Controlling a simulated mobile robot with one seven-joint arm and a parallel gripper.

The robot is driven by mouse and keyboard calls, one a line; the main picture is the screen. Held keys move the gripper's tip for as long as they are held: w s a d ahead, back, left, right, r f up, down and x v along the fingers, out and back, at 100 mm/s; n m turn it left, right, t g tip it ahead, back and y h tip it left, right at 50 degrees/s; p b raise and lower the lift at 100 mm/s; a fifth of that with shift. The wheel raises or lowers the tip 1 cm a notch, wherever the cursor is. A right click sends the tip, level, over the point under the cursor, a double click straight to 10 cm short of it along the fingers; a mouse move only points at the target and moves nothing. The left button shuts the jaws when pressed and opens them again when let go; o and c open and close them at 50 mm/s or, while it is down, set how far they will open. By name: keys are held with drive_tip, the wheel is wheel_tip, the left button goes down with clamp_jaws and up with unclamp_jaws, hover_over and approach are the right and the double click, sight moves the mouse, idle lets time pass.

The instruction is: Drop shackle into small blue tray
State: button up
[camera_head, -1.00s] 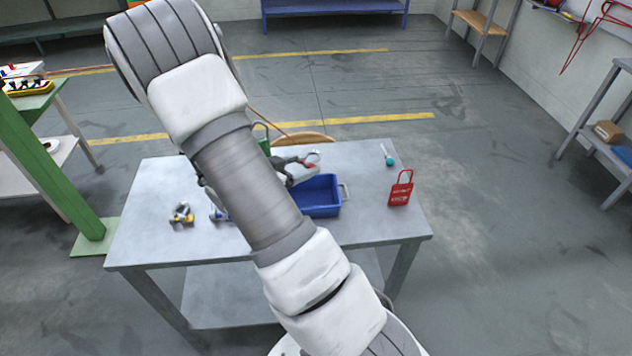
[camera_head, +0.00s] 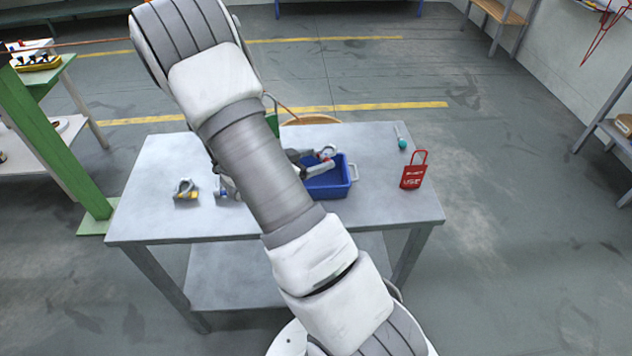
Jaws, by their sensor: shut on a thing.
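The small blue tray (camera_head: 338,184) sits on the grey table, right of my arm, with its left part hidden behind the arm. My gripper (camera_head: 318,161) is over the tray's back part, mostly hidden by my arm. It is shut on a small grey shackle with a bit of red (camera_head: 328,152). The shackle is at or above the tray's rim; I cannot tell its height exactly. Another grey shackle with a yellow part (camera_head: 185,190) lies on the table's left side. A grey and blue item (camera_head: 222,191) beside my arm is partly hidden.
A red lockout tag-like item (camera_head: 413,175) stands at the right of the grey table (camera_head: 390,213). A teal-ended tool (camera_head: 402,140) lies behind it. A round wooden thing (camera_head: 312,119) is behind the table. A green post (camera_head: 62,145) stands left.

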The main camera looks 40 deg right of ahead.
drive_tip(key=shift+r, duration=0.1)
drive_tip(key=o, duration=1.5)
drive_tip(key=shift+a, duration=0.1)
drive_tip(key=p+v, duration=0.1)
drive_tip(key=v, duration=1.6)
drive_tip(key=shift+a+r, duration=0.1)
